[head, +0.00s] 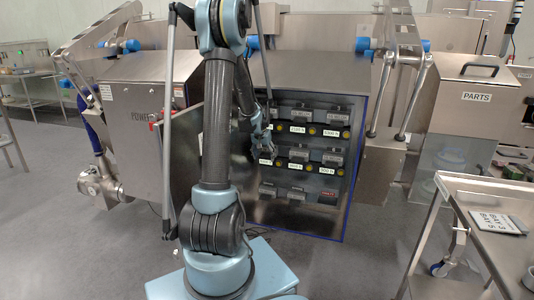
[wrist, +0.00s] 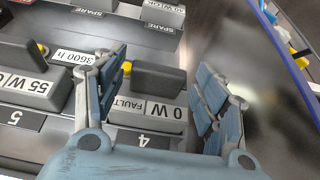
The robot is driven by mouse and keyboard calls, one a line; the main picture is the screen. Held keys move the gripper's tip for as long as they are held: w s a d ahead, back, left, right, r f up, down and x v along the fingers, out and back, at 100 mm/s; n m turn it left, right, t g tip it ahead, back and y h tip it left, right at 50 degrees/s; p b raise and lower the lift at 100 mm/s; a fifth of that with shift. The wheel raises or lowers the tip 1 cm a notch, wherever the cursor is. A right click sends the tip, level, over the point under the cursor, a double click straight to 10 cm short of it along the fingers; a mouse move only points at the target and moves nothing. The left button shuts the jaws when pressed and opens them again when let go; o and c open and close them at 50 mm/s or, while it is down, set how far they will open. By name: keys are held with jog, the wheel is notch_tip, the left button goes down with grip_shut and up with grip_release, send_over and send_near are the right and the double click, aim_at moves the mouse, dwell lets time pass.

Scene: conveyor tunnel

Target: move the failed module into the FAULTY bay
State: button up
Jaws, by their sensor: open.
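The failed module (wrist: 165,110), with a label reading "0 W" and "FAULT", sits in the bay marked 4 in the wrist view. Its dark handle (wrist: 158,78) stands up between my fingers. My gripper (wrist: 160,66) is open, with one finger on each side of the handle and a gap on the right. In the head view my gripper (head: 262,146) is at the left of the middle row, and the module behind it is mostly hidden. A small red label (head: 328,194) shows at the lower right of the rack, too small to read surely.
A "55 W" module (wrist: 30,78) sits in bay 5 beside mine in the wrist view. SPARE bays lie beyond. The open cabinet (head: 345,215) has side walls close to the arm. A steel cart (head: 470,195) with a bay-numbered tablet (head: 497,223) stands at the right.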

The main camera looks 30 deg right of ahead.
jog(key=c, duration=1.4)
jog(key=shift+s+a, duration=0.1)
jog(key=shift+a, duration=0.05)
jog(key=shift+s+a, duration=0.9)
jog(key=shift+a, duration=0.1)
jog(key=s+a, duration=0.4)
jog(key=a, duration=0.1)
jog(key=shift+s+a, duration=0.15)
jog(key=shift+s, duration=0.15)
